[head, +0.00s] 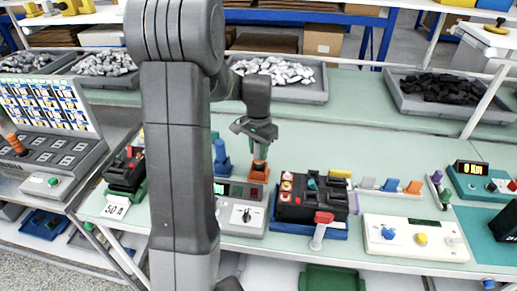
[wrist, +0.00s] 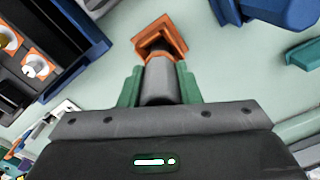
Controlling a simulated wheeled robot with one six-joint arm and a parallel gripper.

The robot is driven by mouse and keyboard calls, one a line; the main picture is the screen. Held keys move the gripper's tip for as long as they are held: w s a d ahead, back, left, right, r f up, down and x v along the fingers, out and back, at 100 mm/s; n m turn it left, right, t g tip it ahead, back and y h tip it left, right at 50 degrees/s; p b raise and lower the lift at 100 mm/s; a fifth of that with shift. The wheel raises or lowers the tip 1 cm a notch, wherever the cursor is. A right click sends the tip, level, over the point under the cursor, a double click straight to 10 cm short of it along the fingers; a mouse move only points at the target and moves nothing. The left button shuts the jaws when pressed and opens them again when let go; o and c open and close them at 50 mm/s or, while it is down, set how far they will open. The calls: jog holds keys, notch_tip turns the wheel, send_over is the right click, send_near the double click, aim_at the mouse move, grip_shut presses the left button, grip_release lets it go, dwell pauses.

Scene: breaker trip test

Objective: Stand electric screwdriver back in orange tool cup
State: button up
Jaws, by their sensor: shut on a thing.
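My gripper (head: 260,138) is above the bench, right of my arm's upright link in the head view. Its green fingers (wrist: 159,80) are shut on the electric screwdriver (wrist: 159,82), a grey body with a darker end. The orange tool cup (head: 259,173) stands on the bench directly below the gripper. In the wrist view the square orange cup (wrist: 171,32) lies just beyond the screwdriver's dark end, which overlaps its near side. The screwdriver looks roughly upright, with its lower end at the cup's mouth. How deep it sits is hidden.
A blue holder (head: 221,160) stands close left of the cup. A grey tester box (head: 240,214) and a black breaker unit in a blue tray (head: 310,200) sit in front. A white box (head: 412,238) is at the right. The green bench top behind the cup is clear.

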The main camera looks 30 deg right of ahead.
jog(key=shift+f+b, duration=0.45)
jog(key=shift+f, duration=0.3)
jog(key=o, duration=1.1)
jog(key=shift+r, duration=0.1)
notch_tip(320, 180, up, 14)
jog(key=shift+f, duration=0.1)
jog(key=shift+f, duration=0.1)
notch_tip(320, 180, down, 13)
jog(key=shift+f, duration=0.2)
jog(key=shift+r+p, duration=0.35)
jog(key=shift+a, duration=0.15)
